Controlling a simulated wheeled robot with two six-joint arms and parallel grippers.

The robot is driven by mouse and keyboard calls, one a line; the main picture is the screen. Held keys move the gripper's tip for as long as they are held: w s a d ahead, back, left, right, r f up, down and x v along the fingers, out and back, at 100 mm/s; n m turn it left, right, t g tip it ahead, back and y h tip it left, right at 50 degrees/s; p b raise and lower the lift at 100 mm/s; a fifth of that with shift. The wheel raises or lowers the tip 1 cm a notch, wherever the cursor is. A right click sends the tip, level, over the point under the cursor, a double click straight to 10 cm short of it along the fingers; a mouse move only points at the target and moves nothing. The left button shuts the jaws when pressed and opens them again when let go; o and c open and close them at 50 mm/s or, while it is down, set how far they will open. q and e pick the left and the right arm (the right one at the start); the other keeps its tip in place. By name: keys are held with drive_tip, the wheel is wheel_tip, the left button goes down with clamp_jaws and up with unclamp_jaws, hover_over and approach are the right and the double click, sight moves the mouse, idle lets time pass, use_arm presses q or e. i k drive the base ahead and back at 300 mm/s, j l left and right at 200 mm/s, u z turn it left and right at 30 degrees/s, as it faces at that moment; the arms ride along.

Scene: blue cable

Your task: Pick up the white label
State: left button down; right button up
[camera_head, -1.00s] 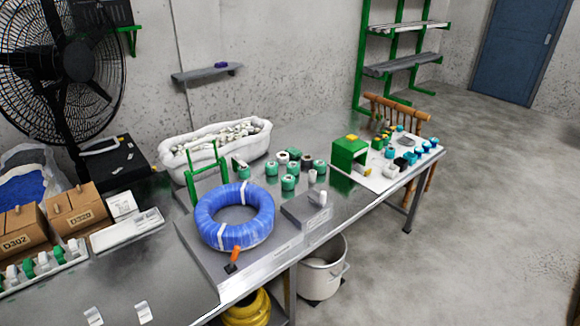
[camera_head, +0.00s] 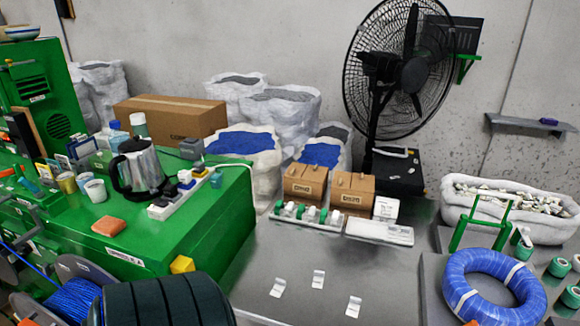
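Three small white labels lie apart on the bare grey metal table (camera_head: 262,290). One label (camera_head: 278,287) is at the left, one label (camera_head: 318,278) is in the middle and slightly farther back, and one label (camera_head: 353,306) is nearer the front at the right. Each looks slightly curled. Neither of my grippers shows in the head view.
Behind the labels stand a white tray of small green and white parts (camera_head: 307,219), cardboard boxes (camera_head: 350,192) and a flat white case (camera_head: 379,232). A blue cable coil (camera_head: 490,286) lies at right. A green cabinet (camera_head: 200,245) and a dark ribbed roll (camera_head: 165,303) flank the left.

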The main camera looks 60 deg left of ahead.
sight(354, 304)
drive_tip(key=u, duration=1.6)
